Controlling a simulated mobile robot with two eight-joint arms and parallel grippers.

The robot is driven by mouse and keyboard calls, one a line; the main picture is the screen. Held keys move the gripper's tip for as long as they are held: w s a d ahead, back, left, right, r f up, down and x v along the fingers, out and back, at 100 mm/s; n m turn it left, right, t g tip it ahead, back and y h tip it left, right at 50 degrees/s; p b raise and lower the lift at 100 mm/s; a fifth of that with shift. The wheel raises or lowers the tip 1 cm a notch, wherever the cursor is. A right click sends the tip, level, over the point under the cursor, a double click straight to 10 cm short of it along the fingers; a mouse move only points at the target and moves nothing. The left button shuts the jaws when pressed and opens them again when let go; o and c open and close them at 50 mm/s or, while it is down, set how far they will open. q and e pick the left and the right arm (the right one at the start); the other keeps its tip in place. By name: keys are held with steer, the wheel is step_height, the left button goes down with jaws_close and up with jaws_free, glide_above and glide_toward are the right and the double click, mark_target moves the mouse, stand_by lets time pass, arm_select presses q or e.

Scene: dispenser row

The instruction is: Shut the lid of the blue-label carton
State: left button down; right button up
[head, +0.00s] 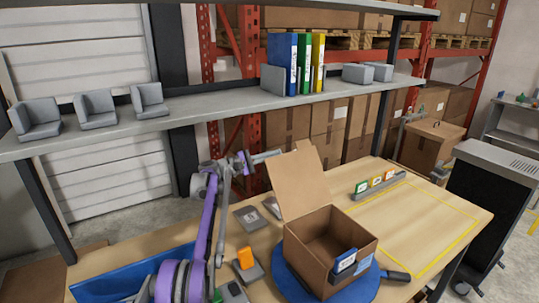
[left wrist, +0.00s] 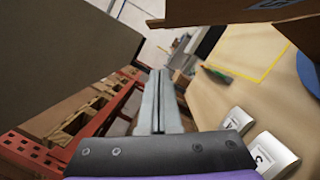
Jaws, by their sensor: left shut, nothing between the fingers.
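The brown carton (head: 305,262) stands on a round blue turntable (head: 361,291) with a dark handle. A blue label (head: 345,261) is on its front right side. Its lid (head: 299,182) stands up open, tilted slightly back, and the inside looks empty. My left gripper (head: 268,156) is shut and empty, behind the lid's upper left edge; whether it touches the lid is hard to tell. Its closed fingers show in the left wrist view (left wrist: 160,95), and brown cardboard (left wrist: 225,12) shows at the top right there. My right gripper is not in view.
A grey shelf (head: 215,113) with binders (head: 296,62) and grey holders runs above and behind the table. A rack of small coloured cards (head: 377,182) and a yellow outlined area (head: 430,225) lie right of the carton. Grey switch plates (head: 249,217) and an orange item (head: 245,257) lie left.

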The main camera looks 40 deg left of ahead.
arm_select(q)
steer(key=w+d+r, duration=0.2)
steer(key=w+d, duration=0.1)
steer(key=d, duration=0.3)
steer(key=shift+w+r, duration=0.25)
steer(key=shift+r, duration=0.15)
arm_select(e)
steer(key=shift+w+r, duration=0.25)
arm_select(q)
steer(key=shift+r, duration=0.15)
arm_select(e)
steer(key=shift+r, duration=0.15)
